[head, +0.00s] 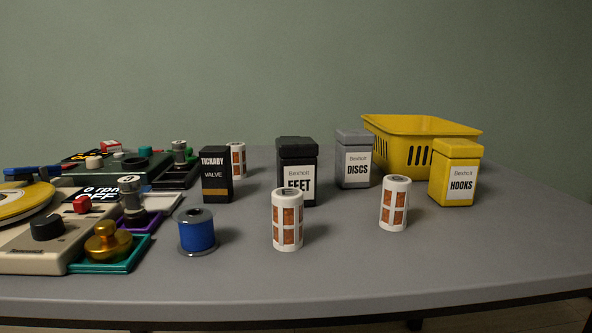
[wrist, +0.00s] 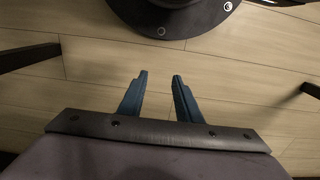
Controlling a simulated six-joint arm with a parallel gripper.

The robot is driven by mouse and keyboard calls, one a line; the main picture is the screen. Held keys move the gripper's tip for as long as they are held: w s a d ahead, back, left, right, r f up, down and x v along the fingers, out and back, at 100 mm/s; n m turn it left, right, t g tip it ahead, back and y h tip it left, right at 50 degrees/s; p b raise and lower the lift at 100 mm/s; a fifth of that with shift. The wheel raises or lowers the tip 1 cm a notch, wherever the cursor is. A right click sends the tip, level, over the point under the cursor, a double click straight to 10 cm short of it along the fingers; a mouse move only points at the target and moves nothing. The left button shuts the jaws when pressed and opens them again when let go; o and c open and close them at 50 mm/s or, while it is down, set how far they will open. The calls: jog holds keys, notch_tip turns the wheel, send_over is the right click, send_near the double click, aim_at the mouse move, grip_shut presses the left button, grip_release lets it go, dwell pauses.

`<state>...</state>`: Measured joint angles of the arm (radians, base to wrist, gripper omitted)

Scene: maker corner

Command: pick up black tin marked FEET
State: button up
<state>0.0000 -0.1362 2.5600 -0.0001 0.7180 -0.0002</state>
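The black tin marked FEET (head: 297,167) stands upright near the middle of the table in the head view. A white cylinder with orange panels (head: 287,222) stands in front of it and hides its lower part and part of its label. My gripper (wrist: 158,75) shows only in the wrist view, with its two blue fingers apart and nothing between them. It is over the wooden floor, away from the tabletop things. The tin is not in the wrist view.
A black Tickaby Valve box (head: 216,175) stands left of the tin. A grey DISCS tin (head: 353,160), a yellow HOOKS tin (head: 456,174) and a yellow basket (head: 418,130) are to the right. A blue spool (head: 197,231) and another patterned cylinder (head: 394,203) stand in front.

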dwell(0.4)
jog(key=o, duration=1.1)
jog(key=shift+c, duration=0.2)
